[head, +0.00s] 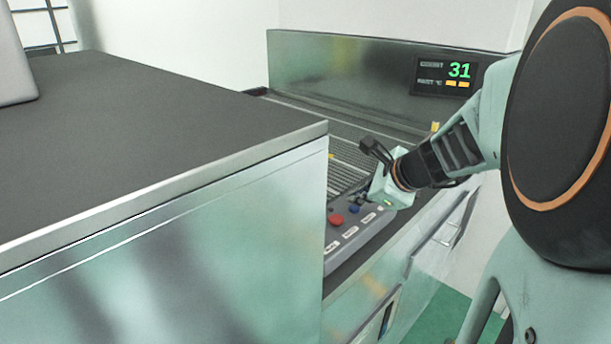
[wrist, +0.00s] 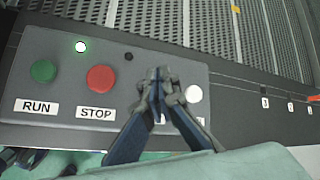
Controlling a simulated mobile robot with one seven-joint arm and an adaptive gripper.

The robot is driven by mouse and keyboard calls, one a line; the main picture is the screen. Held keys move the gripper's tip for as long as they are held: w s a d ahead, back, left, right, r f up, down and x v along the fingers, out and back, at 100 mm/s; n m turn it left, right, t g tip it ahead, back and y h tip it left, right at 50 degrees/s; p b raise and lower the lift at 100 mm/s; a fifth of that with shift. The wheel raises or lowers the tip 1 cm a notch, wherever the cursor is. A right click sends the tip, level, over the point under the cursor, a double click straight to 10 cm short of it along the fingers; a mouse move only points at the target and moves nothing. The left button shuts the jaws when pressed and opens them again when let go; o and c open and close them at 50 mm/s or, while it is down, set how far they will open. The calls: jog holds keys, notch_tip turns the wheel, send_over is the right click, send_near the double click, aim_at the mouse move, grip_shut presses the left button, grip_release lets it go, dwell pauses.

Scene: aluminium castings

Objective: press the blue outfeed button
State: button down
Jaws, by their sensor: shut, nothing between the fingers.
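The grey control panel (head: 343,243) shows in the head view on the machine's front ledge. In the head view the blue button (head: 354,209) sits between the red button and my gripper. In the wrist view, the panel (wrist: 60,60) carries a green RUN button (wrist: 43,71), a red STOP button (wrist: 101,78) and a white button (wrist: 193,93). My gripper (wrist: 162,74) is shut and empty, over the panel between the red and white buttons. It hides the blue button and its label in that view. Whether the fingertips touch the button cannot be told.
A slatted conveyor (wrist: 200,25) lies behind the panel. A display (head: 447,77) reading 31 is on the metal back wall. A large dark-topped cabinet (head: 150,130) fills the left and hides part of the panel. A small lit lamp (wrist: 81,46) sits above the buttons.

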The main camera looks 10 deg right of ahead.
aim_at(356, 209)
jog(key=shift+r, duration=0.45)
notch_tip(356, 209, up, 5)
jog(key=p, duration=0.5)
jog(key=shift+r, duration=0.1)
dwell(0.4)
